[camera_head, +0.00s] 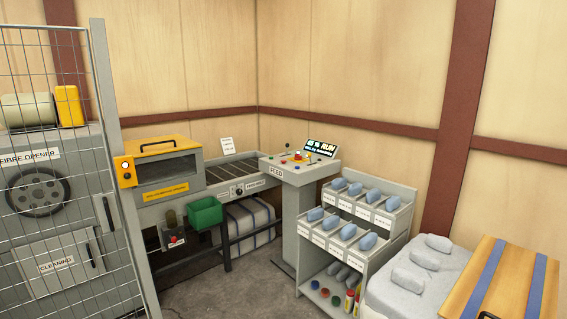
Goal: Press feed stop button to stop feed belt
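The feed control console (298,194) stands at the back corner, with a label (277,172) that seems to read FEED. Its sloped top carries several small controls, including a red button on yellow (298,156); their labels are too small to read. A lit display (322,148) on it shows RUN. The feed belt (232,174) runs left from the console to the yellow-lidded machine. A small box with a red button (173,240) hangs below the belt. Which button is the feed stop cannot be told. Neither of my grippers is in view.
A mesh guard (102,160) and the fibre opener (38,185) fill the left. The grey floor (235,295) is open in the middle.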

